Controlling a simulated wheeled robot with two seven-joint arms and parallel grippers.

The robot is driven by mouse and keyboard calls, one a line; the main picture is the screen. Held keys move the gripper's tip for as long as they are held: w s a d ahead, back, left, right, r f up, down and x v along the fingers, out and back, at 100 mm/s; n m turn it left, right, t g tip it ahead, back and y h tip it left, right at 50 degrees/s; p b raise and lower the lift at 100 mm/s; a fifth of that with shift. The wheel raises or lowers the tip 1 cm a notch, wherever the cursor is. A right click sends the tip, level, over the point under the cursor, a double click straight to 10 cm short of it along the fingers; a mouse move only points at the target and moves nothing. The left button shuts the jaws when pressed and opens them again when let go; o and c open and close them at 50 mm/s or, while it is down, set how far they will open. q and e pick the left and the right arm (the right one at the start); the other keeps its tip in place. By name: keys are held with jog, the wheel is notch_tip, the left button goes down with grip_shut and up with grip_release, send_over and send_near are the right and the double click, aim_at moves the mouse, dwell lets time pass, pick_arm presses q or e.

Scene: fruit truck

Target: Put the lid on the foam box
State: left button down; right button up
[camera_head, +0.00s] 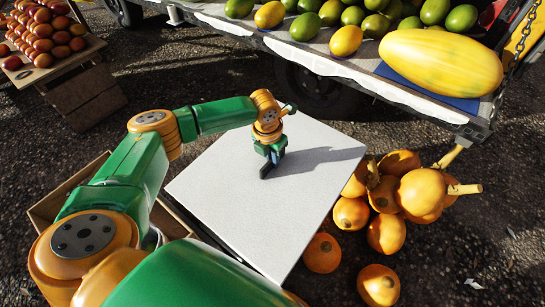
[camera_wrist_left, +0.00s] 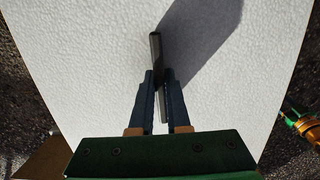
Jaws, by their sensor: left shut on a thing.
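The lid (camera_head: 230,205) is a large flat white slab with a rough surface, and it fills most of the left wrist view (camera_wrist_left: 75,75). A thin dark handle (camera_wrist_left: 155,45) stands out from the lid. My left gripper (camera_head: 268,165) is over the lid's middle, with its fingers shut on the handle; the fingers also show in the left wrist view (camera_wrist_left: 161,80). I cannot make out the foam box; the lid may cover it. I cannot tell whether the lid rests on something or hangs. My right gripper is not seen in the head view.
Orange round fruit (camera_head: 386,233) lies on the ground close to the lid's right edge. A brown open box (camera_head: 67,190) is left of it, partly behind my arm. A truck bed (camera_head: 340,68) with mangoes and a big yellow fruit (camera_head: 440,62) is behind. A tomato stand (camera_head: 60,70) is far left.

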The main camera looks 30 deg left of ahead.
pick_arm(q)
jog(key=c, duration=0.8)
grip_release()
jog(key=r+p, duration=0.1)
jog(key=r, duration=0.3)
jog(key=s+r+p, duration=0.1)
jog(key=r, duration=0.2)
jog(key=shift+r+p, duration=0.1)
jog(key=shift+p, duration=0.25)
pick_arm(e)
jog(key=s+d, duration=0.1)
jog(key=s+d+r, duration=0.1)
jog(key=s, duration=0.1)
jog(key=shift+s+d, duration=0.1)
